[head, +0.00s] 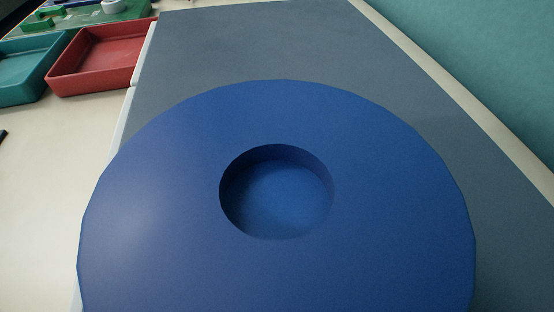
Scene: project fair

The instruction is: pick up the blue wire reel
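The blue wire reel (390,180) fills the lower middle of the head view, very close to the camera. I see its round flat face with a round hole (277,192) in the middle. Its lower edge runs out of the picture. My gripper does not show, so I cannot see whether it touches the reel. What lies under the reel is hidden by it.
A grey mat (300,40) on a pale table (50,210) lies behind the reel and is bare there. A red tray (100,58) and a teal tray (28,70) stand at the upper left, by a green board (75,22). A teal wall (480,60) rises at the right.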

